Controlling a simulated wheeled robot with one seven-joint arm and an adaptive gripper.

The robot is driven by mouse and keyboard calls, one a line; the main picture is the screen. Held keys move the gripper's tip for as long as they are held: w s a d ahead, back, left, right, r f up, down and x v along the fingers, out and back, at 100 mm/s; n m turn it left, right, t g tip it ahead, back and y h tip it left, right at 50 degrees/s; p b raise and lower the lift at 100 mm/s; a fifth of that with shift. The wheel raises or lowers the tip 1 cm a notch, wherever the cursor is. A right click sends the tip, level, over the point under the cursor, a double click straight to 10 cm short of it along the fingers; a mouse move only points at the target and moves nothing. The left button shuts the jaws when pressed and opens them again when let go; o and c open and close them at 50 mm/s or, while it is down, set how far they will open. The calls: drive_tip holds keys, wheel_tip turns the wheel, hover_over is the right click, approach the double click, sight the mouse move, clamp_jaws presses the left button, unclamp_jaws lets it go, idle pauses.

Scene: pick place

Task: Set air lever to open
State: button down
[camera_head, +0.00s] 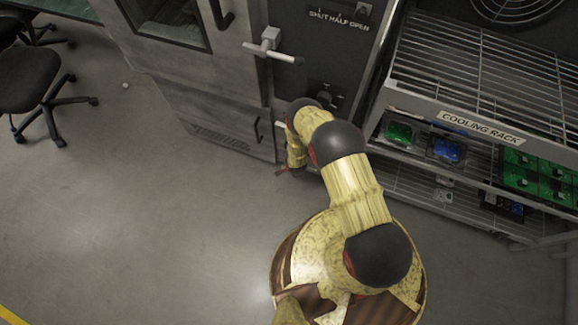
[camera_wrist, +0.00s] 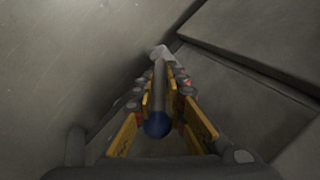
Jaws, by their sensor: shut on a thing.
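A dark panel (camera_head: 322,45) carries the words SHUT, HALF and OPEN along its top. A dark fitting (camera_head: 326,92) sits low on this panel, partly hidden by my arm. In the wrist view, my gripper (camera_wrist: 162,105) has its yellow-sided fingers closed along both sides of a dark rod-shaped lever (camera_wrist: 158,88) with a rounded blue end. The lever's far end meets a light grey mount. In the head view my gripper is mostly hidden behind my arm, so the lever's position against the SHUT, HALF and OPEN marks cannot be told.
A wire cooling rack (camera_head: 470,70) with green and blue boxes stands close on the right. Office chairs (camera_head: 30,80) stand at left. The floor (camera_head: 130,210) is clear.

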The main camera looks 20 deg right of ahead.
drive_tip(key=shift+w, duration=0.15)
drive_tip(key=c, duration=1.9)
unclamp_jaws()
drive_tip(key=shift+o, duration=0.3)
drive_tip(key=shift+r, duration=0.15)
drive_tip(key=v, duration=1.1)
drive_tip(key=shift+s+r, duration=0.25)
drive_tip(key=shift+r, duration=0.05)
